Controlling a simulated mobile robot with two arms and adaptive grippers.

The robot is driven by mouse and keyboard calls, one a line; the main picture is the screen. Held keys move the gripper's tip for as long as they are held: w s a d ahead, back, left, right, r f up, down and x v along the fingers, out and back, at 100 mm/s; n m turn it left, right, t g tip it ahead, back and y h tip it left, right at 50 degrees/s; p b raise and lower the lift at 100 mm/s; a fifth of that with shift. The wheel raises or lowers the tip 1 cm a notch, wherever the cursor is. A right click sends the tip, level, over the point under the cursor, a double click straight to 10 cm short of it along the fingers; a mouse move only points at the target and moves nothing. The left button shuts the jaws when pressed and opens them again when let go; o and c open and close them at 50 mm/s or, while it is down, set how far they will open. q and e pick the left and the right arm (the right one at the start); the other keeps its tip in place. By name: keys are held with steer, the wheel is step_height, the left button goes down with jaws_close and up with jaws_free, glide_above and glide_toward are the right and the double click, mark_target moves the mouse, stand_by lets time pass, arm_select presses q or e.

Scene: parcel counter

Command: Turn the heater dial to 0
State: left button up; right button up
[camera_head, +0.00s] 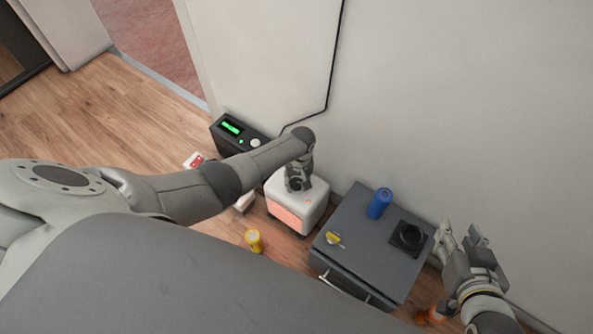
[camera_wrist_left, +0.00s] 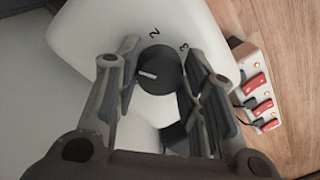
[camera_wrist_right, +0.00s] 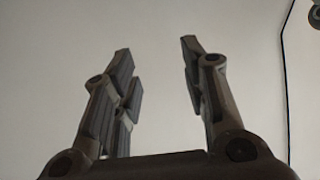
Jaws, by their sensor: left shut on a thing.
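The white heater (camera_head: 313,206) stands on the floor against the wall, its front glowing orange. Its black round dial (camera_wrist_left: 161,72) shows in the left wrist view, with numerals 2 and 3 printed beside it on the white top. The dial's white mark points left in that view; any numeral there is hidden by a finger. My left gripper (camera_head: 297,186) reaches down onto the heater top and is shut on the dial, one finger on each side. My right gripper (camera_head: 465,238) is open and empty beside the grey cabinet; its spread fingers show in the right wrist view (camera_wrist_right: 158,75).
The grey cabinet (camera_head: 352,225) right of the heater carries a blue can (camera_head: 380,203), a black item (camera_head: 411,237) and a small yellow item (camera_head: 334,239). A yellow can (camera_head: 254,241) stands on the floor. A black box with green display (camera_head: 231,128) stands behind. A red-switched power strip (camera_wrist_left: 259,101) lies nearby.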

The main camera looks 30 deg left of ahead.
arm_select(q)
steer(key=n+p, duration=0.1)
steer(key=n, duration=0.4)
steer(key=shift+w+r+n, duration=0.1)
steer(key=shift+n, duration=0.2)
steer(key=n, duration=0.2)
steer(key=shift+n, duration=0.4)
steer(key=shift+w+n+p, duration=0.1)
steer(key=shift+n+p, duration=0.2)
steer(key=shift+n, duration=1.5)
arm_select(e)
steer(key=s+d+f+g+h, duration=0.1)
steer(key=s+d+f+g, duration=0.2)
steer(key=s+f+g, duration=0.2)
steer(key=shift+s, duration=1.45)
arm_select(q)
steer(key=shift+a, duration=0.1)
steer(key=o, duration=1)
arm_select(e)
steer(key=shift+s+f, duration=0.1)
steer(key=shift+s+a+f, duration=0.1)
